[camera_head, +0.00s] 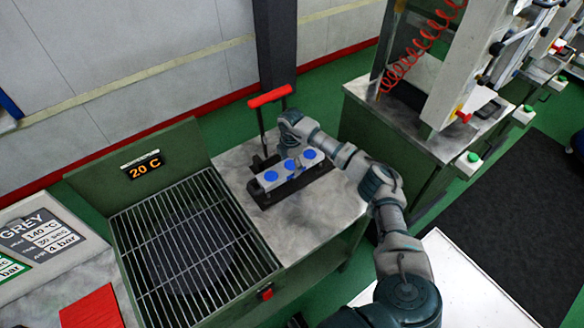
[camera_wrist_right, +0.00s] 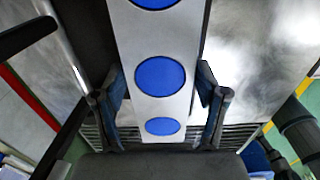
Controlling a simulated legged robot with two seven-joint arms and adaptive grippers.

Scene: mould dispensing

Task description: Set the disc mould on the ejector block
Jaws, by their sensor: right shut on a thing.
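The disc mould (camera_head: 276,180) is a pale grey bar with blue discs along its top. It lies over the dark ejector block (camera_head: 257,195), which has a lever with a red handle (camera_head: 270,96) behind it. I cannot tell whether the mould rests on the block or hangs just above it. My right gripper (camera_wrist_right: 161,88) is shut on the mould (camera_wrist_right: 180,38), one finger on each long side in the right wrist view. In the head view its fingertips are hidden behind the mould and my wrist. My left gripper is not in view.
The block stands on a grey metal table (camera_head: 328,197). A wire cooling rack (camera_head: 252,240) with a 20 C display (camera_head: 145,168) is to the left. A press machine (camera_head: 440,70) with a red coiled hose stands at the back right. Bare tabletop lies right of the block.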

